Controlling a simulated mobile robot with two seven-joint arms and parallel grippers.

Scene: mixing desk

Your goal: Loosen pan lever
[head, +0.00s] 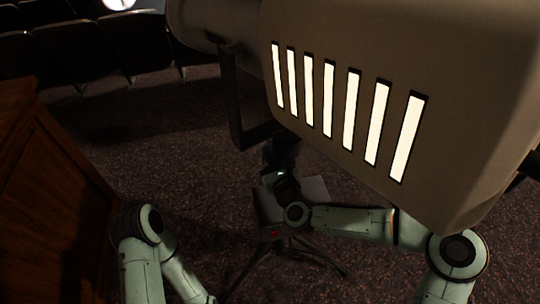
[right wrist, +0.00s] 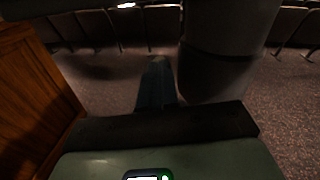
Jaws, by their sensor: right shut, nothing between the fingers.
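A large beige spotlight (head: 350,50) with glowing vent slots fills the upper right of the head view. A dark yoke (head: 236,110) hangs below it, above a tripod stand (head: 275,260). My right arm comes in from the right, its gripper (head: 285,152) just below the lamp at the yoke's foot. In the right wrist view the gripper's fingers (right wrist: 157,82) are together and empty, beside a thick dark post (right wrist: 212,65). I cannot make out the pan lever; it may be hidden by the gripper or the dark. My left arm shows at the lower left, its gripper out of view.
A wooden cabinet or desk (head: 50,200) stands at the left, also in the right wrist view (right wrist: 32,100). Rows of dark seats (head: 90,50) are at the back. Dim carpet (head: 170,120) lies open between them. The tripod legs (head: 320,258) spread below my right arm.

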